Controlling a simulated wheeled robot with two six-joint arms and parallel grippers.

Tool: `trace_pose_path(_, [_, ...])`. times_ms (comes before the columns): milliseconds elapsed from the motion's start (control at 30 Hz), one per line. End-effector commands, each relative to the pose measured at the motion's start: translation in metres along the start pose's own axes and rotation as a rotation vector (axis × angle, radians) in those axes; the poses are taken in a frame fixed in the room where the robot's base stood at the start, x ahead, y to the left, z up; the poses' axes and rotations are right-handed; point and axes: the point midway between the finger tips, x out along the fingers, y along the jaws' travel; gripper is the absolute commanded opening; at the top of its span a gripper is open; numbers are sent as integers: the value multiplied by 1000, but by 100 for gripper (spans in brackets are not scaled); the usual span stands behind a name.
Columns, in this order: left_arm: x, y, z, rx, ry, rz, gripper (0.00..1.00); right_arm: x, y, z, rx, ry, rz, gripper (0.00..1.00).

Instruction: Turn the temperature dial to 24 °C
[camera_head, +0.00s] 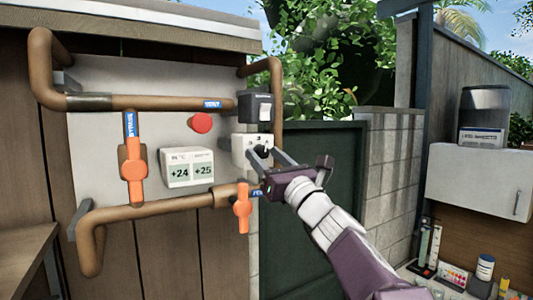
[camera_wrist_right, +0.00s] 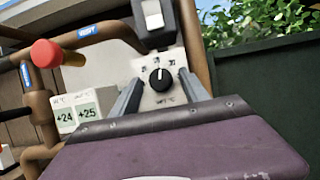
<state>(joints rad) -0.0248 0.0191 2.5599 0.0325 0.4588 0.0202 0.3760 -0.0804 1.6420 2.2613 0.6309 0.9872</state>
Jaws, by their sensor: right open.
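The temperature dial is a black round knob (camera_wrist_right: 160,79) on a white plate (camera_wrist_right: 152,98), with a pale pointer mark facing roughly up in the right wrist view. The small markings around it are too blurred to read. In the head view the dial plate (camera_head: 240,148) is on the wall panel, with the knob partly behind my fingers. My right gripper (camera_head: 263,161) is open in front of the dial. In the right wrist view its two fingers (camera_wrist_right: 160,95) are on either side of the knob, with visible gaps. My left gripper is not in view.
A white display (camera_head: 188,168) reads +24 and +25. Brown pipes with orange valve handles (camera_head: 243,208) surround the panel. A white cabinet (camera_head: 480,182) is far right.

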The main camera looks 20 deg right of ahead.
Motion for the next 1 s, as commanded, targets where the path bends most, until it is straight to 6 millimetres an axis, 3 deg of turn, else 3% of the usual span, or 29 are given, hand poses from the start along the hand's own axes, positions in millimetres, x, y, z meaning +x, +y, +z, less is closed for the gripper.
trace_pose_path(67, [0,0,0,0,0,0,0,0,0,0,0,0,0,53])
trace_pose_path(200, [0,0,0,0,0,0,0,0,0,0,0,0,0,14])
trace_pose_path(267, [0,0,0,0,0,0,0,0,0,0,0,0,0,0])
trace_pose_path(667, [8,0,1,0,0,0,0,-1,-1,-3,-69,1,27,0])
trace_pose_path(1000, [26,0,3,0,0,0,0,-1,-4,-3,-326,1,133,0])
